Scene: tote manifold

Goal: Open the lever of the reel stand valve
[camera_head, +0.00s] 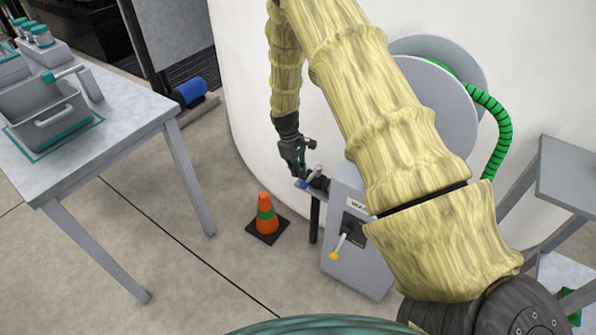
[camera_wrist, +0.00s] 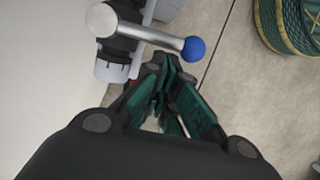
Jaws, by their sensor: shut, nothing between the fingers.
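The valve on the reel stand (camera_head: 347,205) has a silver lever (camera_wrist: 140,27) with a blue ball knob (camera_wrist: 194,48). In the wrist view the lever runs from the black valve body (camera_wrist: 117,48) on the left to the knob on the right, across the pipe. In the head view the blue knob (camera_head: 303,184) is small and low beside the stand. My gripper (camera_head: 300,173) is just above it. In the wrist view my gripper (camera_wrist: 166,62) is shut and empty, its tips close to the lever on the knob's left; contact cannot be told.
A second lever with a yellow tip (camera_head: 334,255) hangs on the stand's front. A hose reel (camera_head: 440,95) with green hose (camera_head: 497,125) is above. An orange cone (camera_head: 265,216) stands left of the stand. A table (camera_head: 135,117) with a grey tote (camera_head: 45,112) is at left.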

